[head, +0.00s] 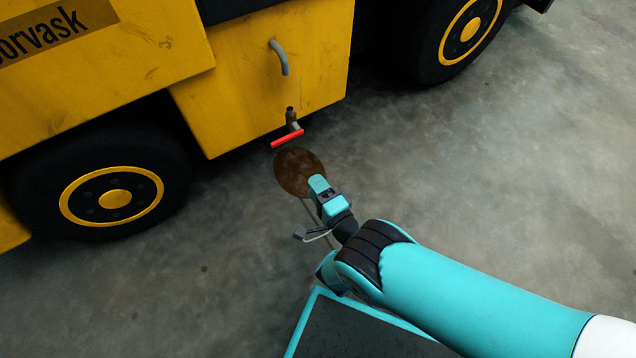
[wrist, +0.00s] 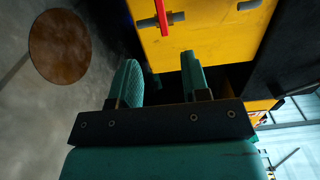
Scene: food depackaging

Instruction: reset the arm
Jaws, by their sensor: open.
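My gripper (head: 318,186) is at the end of my teal arm, in the middle of the head view. In the wrist view its two teal fingers (wrist: 162,64) stand apart with nothing between them. In the head view it appears over the lower right edge of a round brown disc (head: 292,170) and below a red valve handle (head: 287,138). In the wrist view the red handle (wrist: 161,16) is beyond the fingertips, and the brown disc (wrist: 60,46) is to the left, apart from the fingers. I cannot tell the exact gap to the handle.
A yellow vehicle (head: 270,95) fills the upper left, with a grey bent pipe (head: 279,58) above the valve. Its black wheels (head: 112,200) stand on the grey concrete floor (head: 520,170). A thin rod runs down from the disc. The floor at right is clear.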

